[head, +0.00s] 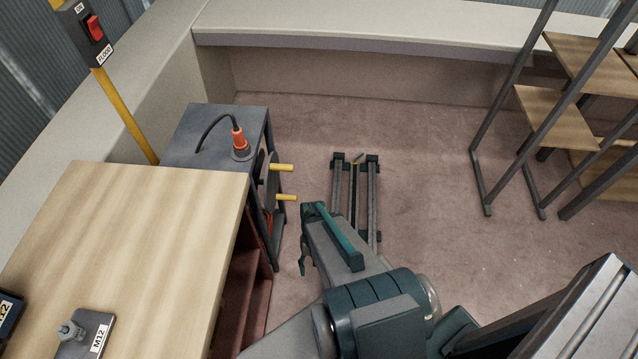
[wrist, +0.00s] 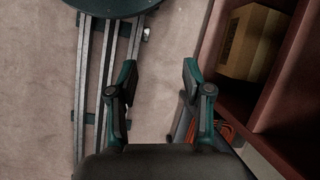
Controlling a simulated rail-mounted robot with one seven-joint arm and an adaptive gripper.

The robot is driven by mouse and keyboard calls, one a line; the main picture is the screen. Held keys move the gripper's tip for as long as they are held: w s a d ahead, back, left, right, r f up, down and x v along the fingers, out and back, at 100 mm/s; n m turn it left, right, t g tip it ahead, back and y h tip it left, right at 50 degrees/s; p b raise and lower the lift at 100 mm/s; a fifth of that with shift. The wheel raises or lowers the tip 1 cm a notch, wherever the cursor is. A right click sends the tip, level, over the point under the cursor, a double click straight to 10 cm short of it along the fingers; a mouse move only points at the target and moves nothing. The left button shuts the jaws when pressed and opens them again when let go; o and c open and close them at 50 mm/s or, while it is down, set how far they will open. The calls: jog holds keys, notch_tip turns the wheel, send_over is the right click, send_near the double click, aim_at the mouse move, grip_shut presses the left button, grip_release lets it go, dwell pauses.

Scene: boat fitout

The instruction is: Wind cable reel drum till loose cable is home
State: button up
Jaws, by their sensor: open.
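The cable reel is a dark grey box frame (head: 192,130) left of centre in the head view. Its round side disc (head: 270,182) faces right and carries two yellow pegs, an upper one (head: 281,168) and a lower one (head: 287,198). Orange cable shows low in the frame, and orange strands also show in the wrist view (wrist: 226,132). My gripper (head: 306,238) is open and empty, below and slightly right of the lower peg. Its two fingers (wrist: 157,84) are apart in the wrist view, with carpet between them.
A wooden-topped bench (head: 140,240) with reddish shelves stands at the left, close to my gripper. Floor rails (head: 357,200) lie beyond my arm. A stepped metal-and-wood stair (head: 550,110) is at the right. Carpet between the rails and stair is clear. A switch post (head: 95,40) stands back left.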

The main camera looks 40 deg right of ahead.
jog(key=w+d+f+m+t+y+b, duration=0.3)
jog(key=w+d+f+m+t+b, duration=0.15)
jog(key=w+d+b, duration=0.4)
jog(key=w+d+r+t+y+b, duration=0.4)
jog(key=w+d+r+t+b, duration=0.5)
jog(key=w+d+r+b, duration=0.25)
notch_tip(320, 180, up, 9)
jog(key=w+a+n+t+y+p, duration=0.1)
jog(key=a+t+y, duration=0.1)
jog(key=y, duration=0.1)
jog(key=shift+x, duration=5.95)
jog(key=shift+w+d, duration=0.1)
